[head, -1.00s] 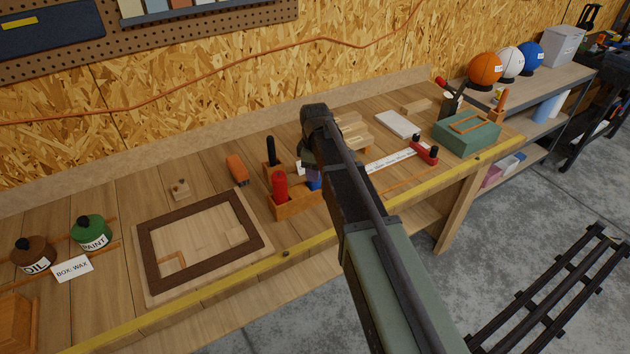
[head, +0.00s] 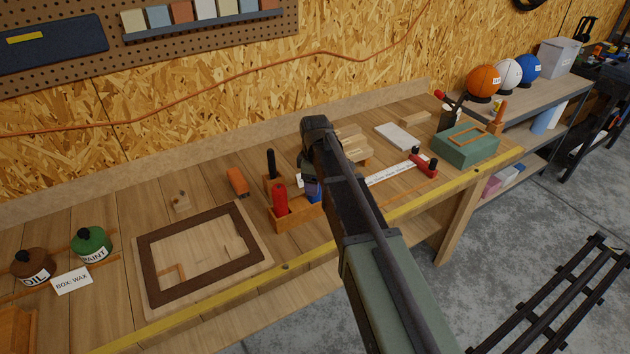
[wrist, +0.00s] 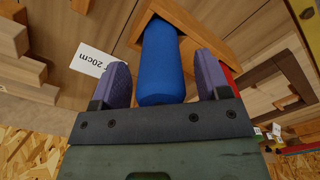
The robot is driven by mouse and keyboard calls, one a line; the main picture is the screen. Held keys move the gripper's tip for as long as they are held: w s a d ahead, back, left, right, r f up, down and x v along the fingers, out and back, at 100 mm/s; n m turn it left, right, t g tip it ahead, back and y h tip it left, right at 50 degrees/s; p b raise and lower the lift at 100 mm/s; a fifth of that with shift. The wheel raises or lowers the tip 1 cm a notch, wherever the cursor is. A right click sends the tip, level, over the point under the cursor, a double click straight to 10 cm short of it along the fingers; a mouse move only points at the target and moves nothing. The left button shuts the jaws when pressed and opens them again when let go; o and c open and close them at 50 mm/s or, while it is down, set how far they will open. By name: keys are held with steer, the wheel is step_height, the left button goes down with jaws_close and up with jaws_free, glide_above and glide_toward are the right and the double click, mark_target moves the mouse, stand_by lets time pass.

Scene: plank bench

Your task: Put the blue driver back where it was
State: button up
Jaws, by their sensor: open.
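The blue driver (wrist: 165,65) has its thick handle between the two purple fingers of my gripper (wrist: 165,88) in the wrist view. The fingers are open, with a visible gap on the right side of the handle; the left gap is narrow. The handle's far end is at the wooden rack (wrist: 224,52). In the head view only a bit of the blue driver (head: 313,190) shows beside my gripper (head: 308,178), at the right part of the rack (head: 299,216). My arm hides the rest. Whether the driver is fully seated cannot be told.
A dark frame (head: 150,262) on a board lies left, an orange block (head: 237,181) behind. A red-ended tool (head: 425,165) lies right.

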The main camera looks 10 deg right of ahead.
step_height(320, 180, up, 12)
steer(key=p, duration=1)
steer(key=shift+f, duration=0.25)
steer(key=s+m, duration=1.2)
steer(key=s, duration=1.1)
step_height(320, 180, down, 10)
steer(key=b, duration=0.9)
steer(key=shift+w+b, duration=0.15)
steer(key=shift+b, duration=0.25)
